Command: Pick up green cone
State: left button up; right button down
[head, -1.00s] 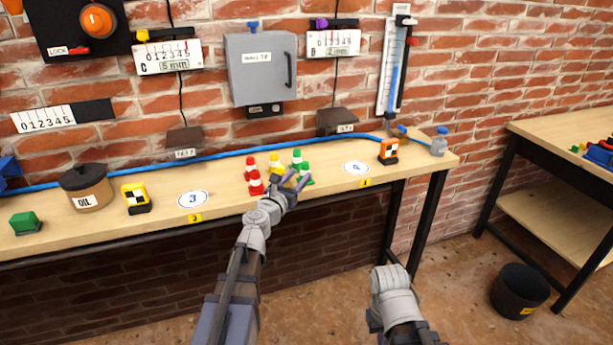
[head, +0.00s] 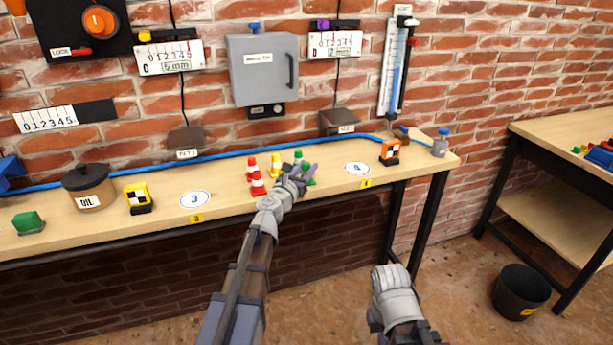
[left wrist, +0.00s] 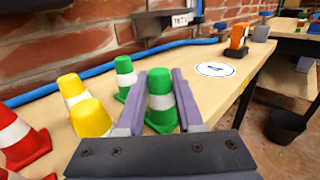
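Two green cones with white bands stand on the wall bench. The front green cone (left wrist: 161,104) is between the two fingers of my left gripper (left wrist: 158,98) in the left wrist view. The fingers are apart, one on each side of it, and I see no clear grip. This cone (head: 308,174) is partly hidden by my left gripper (head: 299,174) in the head view. The rear green cone (left wrist: 125,78) stands just left of and behind the fingers; it also shows in the head view (head: 298,156).
Yellow cones (left wrist: 90,117) and red cones (left wrist: 20,138) stand close on the left. A blue hose (head: 225,156) runs along the back of the bench (head: 330,188). The numbered white disc (head: 358,169) and orange block (head: 390,151) are to the right.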

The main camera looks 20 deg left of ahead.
aim_at(306, 163)
pick_arm(q)
grip_shut()
jog(key=shift+r, duration=0.1)
notch_tip(306, 163, up, 10)
jog(key=p, duration=1)
